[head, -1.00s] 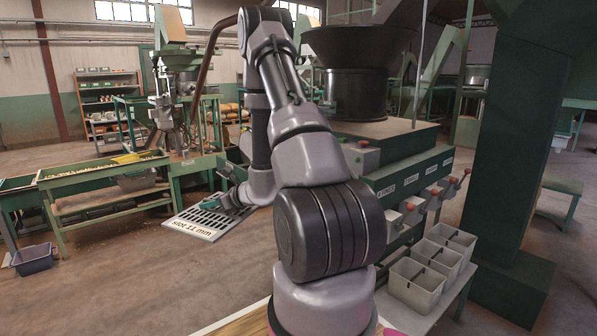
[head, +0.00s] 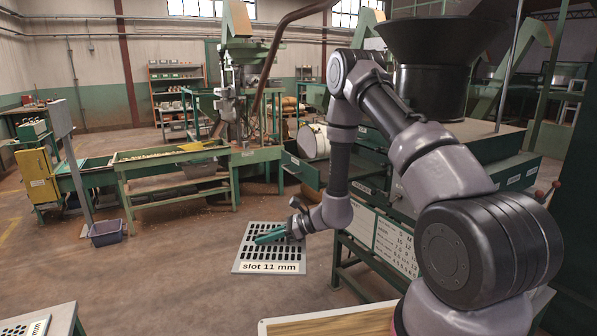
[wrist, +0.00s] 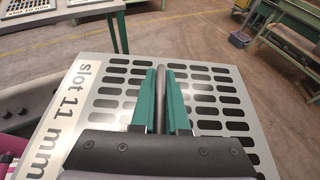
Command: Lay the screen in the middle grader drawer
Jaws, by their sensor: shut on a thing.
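The screen (head: 288,256) is a flat grey slotted plate labelled "slot 11 mm". My gripper (head: 270,236) is shut on it and holds it up in front of the grader. In the wrist view the green fingers (wrist: 161,100) close on a grey bar that stands on the screen (wrist: 225,105), with rows of slots on both sides. The green grader (head: 480,155) stands at the right, partly hidden behind my arm. A green drawer-like part (head: 300,171) juts out from its left side. I cannot tell which drawer is the middle one.
A board with sizes (head: 395,243) is on the grader's front. A long green sorting table (head: 170,170) and a blue-grey bin (head: 107,233) stand at left. Another slotted screen (head: 25,326) lies on a table at bottom left. The floor between is clear.

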